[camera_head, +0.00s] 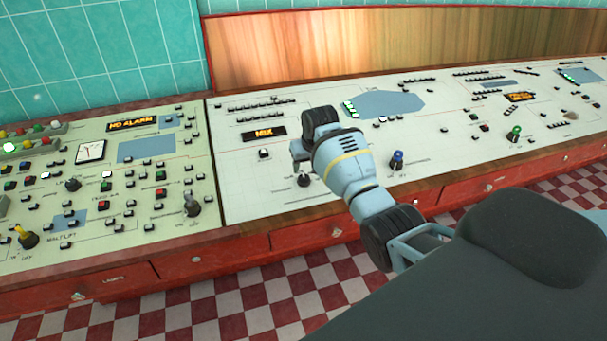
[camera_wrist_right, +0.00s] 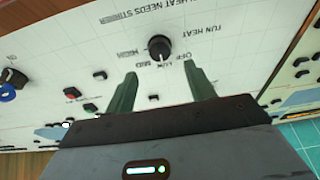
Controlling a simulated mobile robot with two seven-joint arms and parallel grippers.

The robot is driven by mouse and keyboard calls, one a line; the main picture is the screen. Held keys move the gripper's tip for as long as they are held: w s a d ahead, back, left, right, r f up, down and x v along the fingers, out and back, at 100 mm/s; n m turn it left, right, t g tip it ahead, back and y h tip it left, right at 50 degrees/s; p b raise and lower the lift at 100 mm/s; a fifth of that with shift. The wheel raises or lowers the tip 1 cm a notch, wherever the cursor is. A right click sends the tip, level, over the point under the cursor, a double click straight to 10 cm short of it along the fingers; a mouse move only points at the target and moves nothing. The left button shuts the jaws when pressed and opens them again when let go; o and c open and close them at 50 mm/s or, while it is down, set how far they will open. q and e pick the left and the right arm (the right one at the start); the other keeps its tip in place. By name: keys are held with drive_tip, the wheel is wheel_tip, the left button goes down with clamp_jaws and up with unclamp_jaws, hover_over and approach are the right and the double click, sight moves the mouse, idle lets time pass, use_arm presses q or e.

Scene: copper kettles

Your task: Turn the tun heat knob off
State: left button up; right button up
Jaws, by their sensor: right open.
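The tun heat knob (camera_wrist_right: 159,47) is a round black knob with a white pointer line, on the pale panel in the right wrist view. Printed marks OFF, LOW, MED and HIGH curve around its lower side there. Its pointer aims down, between LOW and MED as far as I can tell. My right gripper (camera_wrist_right: 162,82) is open, its two green fingers apart and empty, with the knob ahead of the gap between them. In the head view the right gripper (camera_head: 300,155) hangs over the panel, near a black knob (camera_head: 304,180) that appears to be the same one. My left gripper is out of view.
The control panel (camera_head: 250,190) carries many small buttons. A blue knob (camera_head: 397,159) and a green knob (camera_head: 515,132) stand to the right. A black lever (camera_head: 192,204) and a yellow one (camera_head: 26,236) stand to the left. Red drawers run below; the checkered floor is clear.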

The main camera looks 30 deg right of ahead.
sight(304, 177)
drive_tip(key=b+x, duration=0.1)
drive_tip(key=x, duration=0.5)
drive_tip(key=shift+f, duration=0.1)
drive_tip(key=shift+w+f, duration=0.3)
drive_tip(key=shift+f, duration=0.2)
drive_tip(key=shift+w+r, duration=0.1)
drive_tip(key=c, duration=0.7)
drive_tip(key=shift+c, duration=1.2)
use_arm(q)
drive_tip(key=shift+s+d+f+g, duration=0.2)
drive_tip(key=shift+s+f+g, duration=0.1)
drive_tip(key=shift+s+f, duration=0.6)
